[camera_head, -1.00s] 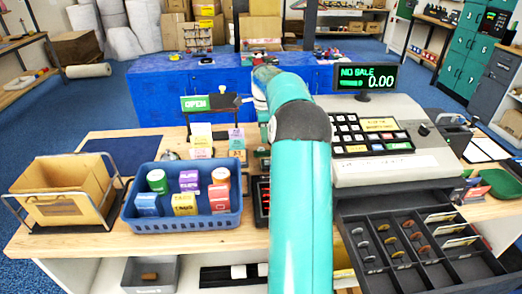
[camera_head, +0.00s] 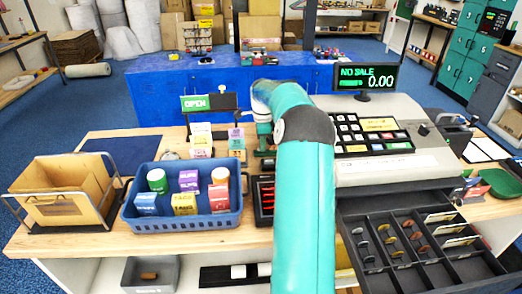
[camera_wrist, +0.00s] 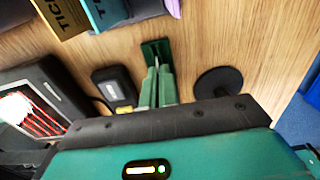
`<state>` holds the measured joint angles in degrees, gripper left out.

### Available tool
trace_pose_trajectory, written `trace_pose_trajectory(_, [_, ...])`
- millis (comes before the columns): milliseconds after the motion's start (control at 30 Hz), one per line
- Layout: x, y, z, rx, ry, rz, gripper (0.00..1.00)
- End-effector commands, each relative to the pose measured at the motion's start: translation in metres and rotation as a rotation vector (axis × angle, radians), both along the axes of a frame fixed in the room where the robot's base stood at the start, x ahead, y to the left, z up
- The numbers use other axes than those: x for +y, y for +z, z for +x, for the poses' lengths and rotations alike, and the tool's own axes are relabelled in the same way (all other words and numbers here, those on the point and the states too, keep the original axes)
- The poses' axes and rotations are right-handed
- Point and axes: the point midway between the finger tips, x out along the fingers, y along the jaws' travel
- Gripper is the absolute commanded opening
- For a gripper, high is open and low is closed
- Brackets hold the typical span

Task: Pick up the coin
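Several coins (camera_head: 388,241) stand in rows in the compartments of the open black cash drawer (camera_head: 350,222) at right in the head view; no single coin is clearly picked out. My gripper (camera_head: 264,150) is over the wooden counter, left of the register and partly hidden by my arm, apart from the drawer. In the wrist view its two green fingers (camera_wrist: 157,66) point down at the counter, close together beside a dark green piece (camera_wrist: 155,48). A thin pale sliver shows between the fingers; I cannot tell whether it is a coin.
A black round base (camera_wrist: 218,82), a small black box (camera_wrist: 115,88) and a red-lit scanner (camera_wrist: 38,108) flank my gripper. A blue basket (camera_head: 183,222) of small boxes and tubs and a carton (camera_head: 62,192) stand at left. The cash register (camera_head: 385,160) stands at right.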

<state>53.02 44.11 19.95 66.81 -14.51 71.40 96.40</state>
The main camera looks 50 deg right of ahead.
Motion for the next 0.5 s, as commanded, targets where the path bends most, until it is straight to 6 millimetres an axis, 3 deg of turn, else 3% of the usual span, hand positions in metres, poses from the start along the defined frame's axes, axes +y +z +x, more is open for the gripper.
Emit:
trace_pose_trajectory(267, [0.0,0.003,0.0,-0.001,0.0,-0.001,0.0])
trace_pose_trajectory(500, [-0.001,0.025,0.0,-0.002,-0.001,-0.003,0.0])
